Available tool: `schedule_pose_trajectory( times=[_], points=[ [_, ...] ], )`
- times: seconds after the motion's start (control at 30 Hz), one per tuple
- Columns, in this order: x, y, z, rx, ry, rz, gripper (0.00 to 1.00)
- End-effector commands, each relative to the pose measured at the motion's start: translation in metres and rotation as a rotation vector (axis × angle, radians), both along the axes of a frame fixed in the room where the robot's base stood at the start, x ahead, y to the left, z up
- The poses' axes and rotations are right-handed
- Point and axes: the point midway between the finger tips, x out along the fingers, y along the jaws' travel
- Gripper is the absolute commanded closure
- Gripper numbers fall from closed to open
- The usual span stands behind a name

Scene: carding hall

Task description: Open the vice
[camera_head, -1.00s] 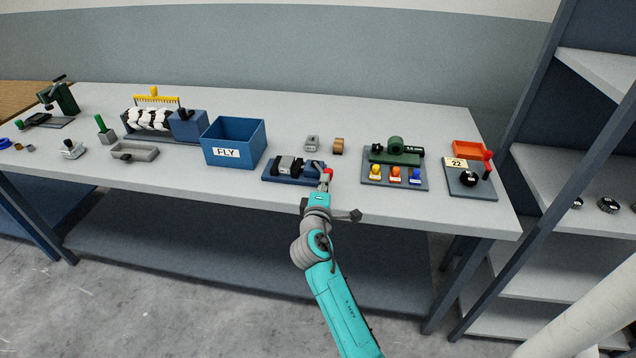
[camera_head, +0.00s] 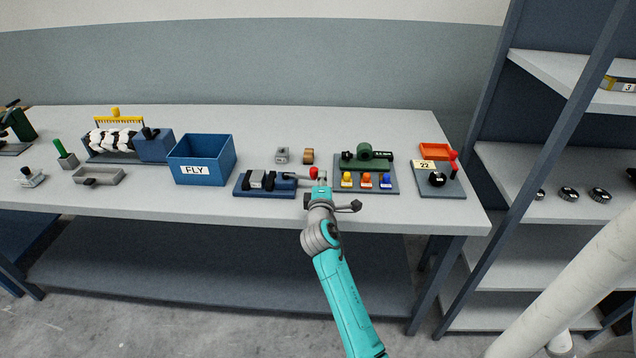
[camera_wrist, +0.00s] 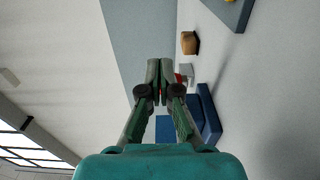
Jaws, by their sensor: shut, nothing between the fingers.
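The vice (camera_head: 262,190) has a dark blue base with grey and black jaws. It sits near the table's front edge. Its lever reaches out to the right and ends in a red knob (camera_head: 314,172). My gripper (camera_head: 322,178) is right beside the knob, on its right; I cannot tell if they touch. In the wrist view my gripper (camera_wrist: 160,67) has its fingertips together, with nothing seen held. The blue vice base (camera_wrist: 206,115) shows partly behind the right finger, and bits of red show around the fingers.
A blue FLY bin (camera_head: 203,160) stands left of the vice. A board with a green device and coloured buttons (camera_head: 366,186) lies right of my gripper. A small grey block (camera_head: 282,155) and a brown roll (camera_head: 308,156) sit behind. A shelf rack (camera_head: 540,160) stands right.

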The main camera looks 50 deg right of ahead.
Motion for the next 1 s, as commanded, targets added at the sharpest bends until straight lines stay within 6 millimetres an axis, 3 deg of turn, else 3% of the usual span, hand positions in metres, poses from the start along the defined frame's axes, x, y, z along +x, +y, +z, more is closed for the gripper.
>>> schedule_pose_trajectory(
  times=[0.3,1.0],
  points=[
    [0.0034,-0.0084,-0.0007,0.001,0.001,0.0,1.0],
    [0.0034,-0.0076,-0.0007,0.001,0.001,0.001,1.0]
  ],
)
